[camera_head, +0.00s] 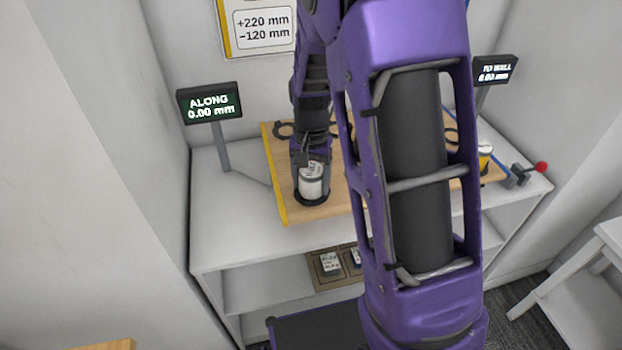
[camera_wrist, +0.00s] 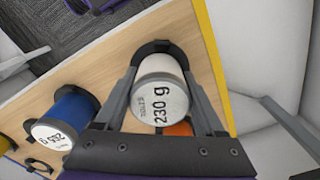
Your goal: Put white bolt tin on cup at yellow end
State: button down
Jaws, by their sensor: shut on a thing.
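The white bolt tin (camera_head: 311,182) is upright, with a lid reading 230 g in the wrist view (camera_wrist: 160,100). My gripper (camera_head: 310,165) is shut on it, with one finger on each side in the wrist view (camera_wrist: 160,88). A black cup (camera_head: 311,202) shows around the tin's base, near the yellow end (camera_head: 276,185) of the wooden board (camera_head: 300,212). Part of the cup's rim also shows in the wrist view (camera_wrist: 152,46). I cannot tell whether the tin rests on the cup or is just above it.
A blue tin (camera_wrist: 72,108) marked 265 g and a partly hidden orange thing (camera_wrist: 178,128) are close to my gripper. A yellow-banded tin (camera_head: 484,158) is at the board's right. Displays (camera_head: 210,104) and (camera_head: 494,70) both read 0.00 mm. A red-knobbed lever (camera_head: 540,167) is at right.

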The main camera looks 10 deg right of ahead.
aim_at(311, 170)
jog(key=shift+f, duration=0.3)
grip_release()
notch_tip(311, 170, up, 18)
jog(key=p, duration=0.3)
jog(key=shift+f, duration=0.25)
